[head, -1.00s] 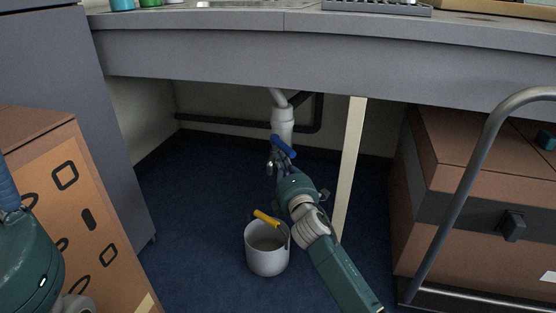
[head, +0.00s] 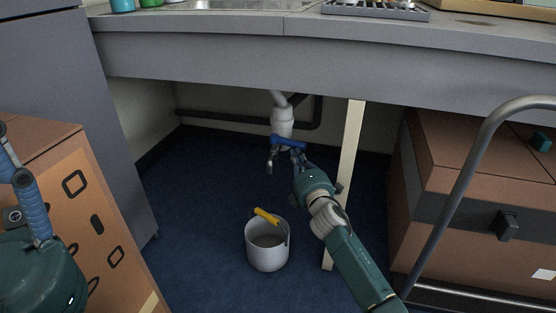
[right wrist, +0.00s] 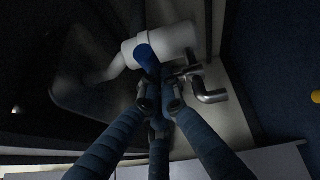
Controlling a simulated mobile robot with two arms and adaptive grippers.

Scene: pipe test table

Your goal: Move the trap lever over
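The blue trap lever (head: 288,142) sits below the white trap pipe (head: 281,121) under the counter. It lies nearly level across the head view, and it also shows in the right wrist view (right wrist: 147,58). My right gripper (head: 299,157) is at the lever's right end. In the right wrist view my right gripper's fingers (right wrist: 160,98) are drawn together around the lever's near end, and they partly hide the contact. A metal spout (right wrist: 208,94) is beside the fingers. My left gripper (head: 18,165) is at the left edge of the head view, partly cut off, away from the lever.
A white bucket (head: 267,256) with a yellow handle grip stands on the blue floor below. Brown boxes flank the space, and a grey rail (head: 457,200) is at right. The counter edge (head: 230,63) hangs above.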

